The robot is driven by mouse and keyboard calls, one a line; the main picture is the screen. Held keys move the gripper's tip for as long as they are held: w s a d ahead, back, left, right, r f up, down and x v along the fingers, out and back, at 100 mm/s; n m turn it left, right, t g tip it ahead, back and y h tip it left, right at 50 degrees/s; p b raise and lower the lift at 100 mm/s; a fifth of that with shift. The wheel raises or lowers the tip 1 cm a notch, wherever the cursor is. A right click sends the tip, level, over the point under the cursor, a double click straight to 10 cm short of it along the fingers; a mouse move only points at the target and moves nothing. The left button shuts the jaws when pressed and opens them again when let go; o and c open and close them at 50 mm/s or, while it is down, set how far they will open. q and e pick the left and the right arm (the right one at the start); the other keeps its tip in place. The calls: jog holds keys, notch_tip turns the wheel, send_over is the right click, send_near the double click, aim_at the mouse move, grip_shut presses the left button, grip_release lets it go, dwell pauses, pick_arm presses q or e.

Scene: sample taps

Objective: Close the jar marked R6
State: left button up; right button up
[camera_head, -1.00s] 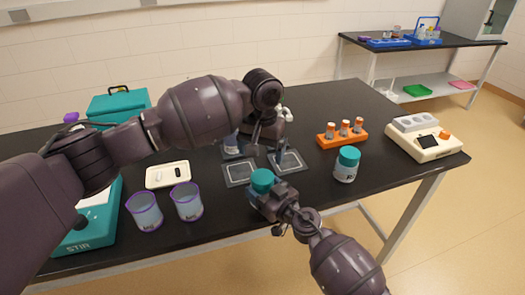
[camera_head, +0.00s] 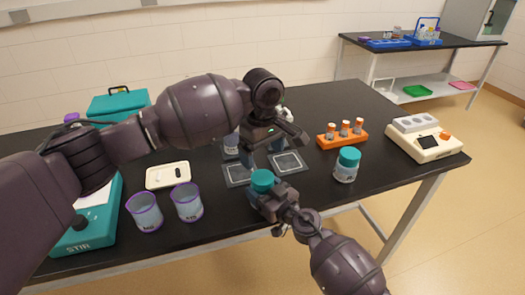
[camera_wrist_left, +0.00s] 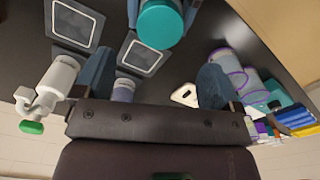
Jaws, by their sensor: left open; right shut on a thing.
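A jar with a teal lid (camera_head: 262,180) is held upright at the table's front edge by my right gripper (camera_head: 264,198), which is shut on it and hides most of its body. The lid also shows in the left wrist view (camera_wrist_left: 160,22). Its marking cannot be read. A second jar (camera_head: 346,166) with a teal lid stands to the right, its label too small to read. My left gripper (camera_head: 263,158) is open and empty, above the mats and just behind the held jar. Its two fingers (camera_wrist_left: 156,70) are spread wide in the wrist view, with the lid beyond them.
Dark square mats (camera_head: 288,163) lie behind the held jar. A white tap vessel (camera_wrist_left: 52,88) with a green part shows in the wrist view. Purple-rimmed beakers (camera_head: 187,203) and a white tray (camera_head: 167,175) are left; an orange rack (camera_head: 342,138) and beige device (camera_head: 425,137) are right.

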aim_at(263, 177)
dwell(0.3)
pick_arm(q)
jog(key=shift+f, duration=4.05)
jog(key=c, duration=1)
jog(key=shift+o, duration=0.2)
jog(key=m, duration=0.6)
jog(key=o, duration=1)
jog(key=shift+d, duration=0.1)
